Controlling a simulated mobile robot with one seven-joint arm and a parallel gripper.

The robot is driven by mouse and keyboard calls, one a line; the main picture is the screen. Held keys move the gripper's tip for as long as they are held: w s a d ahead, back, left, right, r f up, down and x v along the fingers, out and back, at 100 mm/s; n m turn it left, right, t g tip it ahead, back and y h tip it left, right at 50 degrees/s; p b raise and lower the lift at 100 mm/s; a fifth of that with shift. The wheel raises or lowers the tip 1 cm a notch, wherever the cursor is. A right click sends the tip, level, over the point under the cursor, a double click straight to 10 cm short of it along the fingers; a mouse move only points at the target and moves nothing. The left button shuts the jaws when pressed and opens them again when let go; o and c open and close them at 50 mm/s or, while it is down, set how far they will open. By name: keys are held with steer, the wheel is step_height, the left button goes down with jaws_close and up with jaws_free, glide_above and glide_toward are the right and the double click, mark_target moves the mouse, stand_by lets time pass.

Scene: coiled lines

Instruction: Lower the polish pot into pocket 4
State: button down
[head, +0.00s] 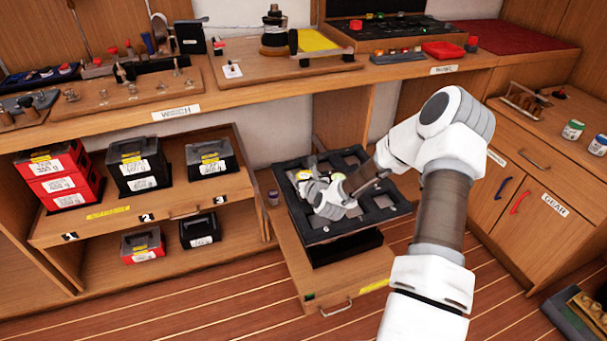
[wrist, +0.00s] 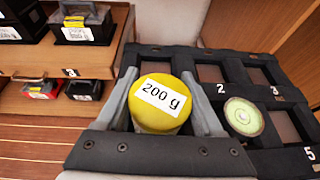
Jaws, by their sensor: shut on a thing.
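The polish pot (wrist: 158,116) has a yellow lid with a white label reading "200 g". My gripper (wrist: 159,82) is shut on it, one finger on each side. In the wrist view the tray (wrist: 213,58) shows pockets marked 2, 3 and 5. A pot with a pale green lid (wrist: 243,117) sits in the tray right of my gripper. I cannot make out pocket 4; the held pot and gripper cover part of the tray.
The open drawer (head: 345,290) juts over the floor. Black and red cases (head: 137,165) stand on shelves at left. The winch worktop (head: 180,105) runs behind the tray. A green-lidded jar (head: 573,129) stands on the right counter.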

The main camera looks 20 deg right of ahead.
steer(key=shift+f+b, duration=0.8)
steer(key=shift+f, duration=0.15)
stand_by(0.5)
